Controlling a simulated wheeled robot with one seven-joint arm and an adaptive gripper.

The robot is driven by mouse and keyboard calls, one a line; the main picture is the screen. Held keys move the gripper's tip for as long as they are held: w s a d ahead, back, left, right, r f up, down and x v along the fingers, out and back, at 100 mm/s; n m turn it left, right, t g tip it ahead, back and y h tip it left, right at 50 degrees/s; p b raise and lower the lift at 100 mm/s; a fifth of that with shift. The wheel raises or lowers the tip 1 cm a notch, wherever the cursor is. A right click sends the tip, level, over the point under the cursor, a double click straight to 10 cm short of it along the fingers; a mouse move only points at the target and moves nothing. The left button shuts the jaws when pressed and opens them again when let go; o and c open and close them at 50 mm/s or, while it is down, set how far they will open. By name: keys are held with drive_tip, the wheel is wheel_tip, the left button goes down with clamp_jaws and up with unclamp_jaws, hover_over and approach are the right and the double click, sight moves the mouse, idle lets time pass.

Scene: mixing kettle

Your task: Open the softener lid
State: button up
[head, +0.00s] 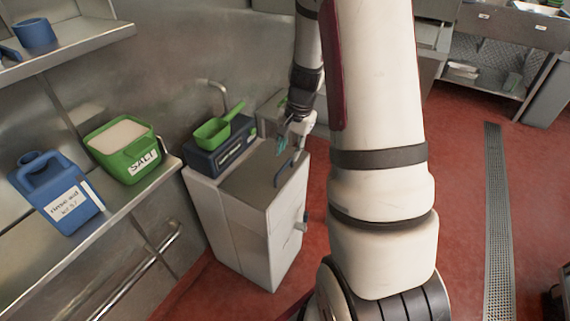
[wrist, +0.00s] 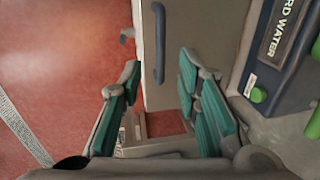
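The softener is a white cabinet (head: 240,225) standing on the floor against the wall. Its grey metal lid (head: 255,185) lies flat and shut on top. A dark blue bar handle (head: 288,168) sits along the lid's right side. In the wrist view the handle (wrist: 159,45) stands out on the grey lid (wrist: 195,35). My gripper (wrist: 158,78) is open, its two teal fingers apart with nothing held between them. The handle lies ahead of the fingers, roughly in line with the gap. In the head view my gripper (head: 284,142) is small, near the lid's back right.
A dark blue hard water box (head: 215,157) with a green scoop (head: 213,130) stands behind the lid. A green salt container (head: 122,150) and a blue jug (head: 58,190) stand on a metal shelf at left. Red floor (head: 460,180) is open to the right.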

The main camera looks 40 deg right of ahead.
sight(285, 166)
drive_tip(key=f, duration=0.2)
drive_tip(key=w+f+b, duration=0.1)
drive_tip(key=f, duration=0.2)
drive_tip(key=shift+a+f, duration=0.2)
drive_tip(key=shift+f, duration=0.1)
drive_tip(key=shift+c, duration=0.3)
clamp_jaws()
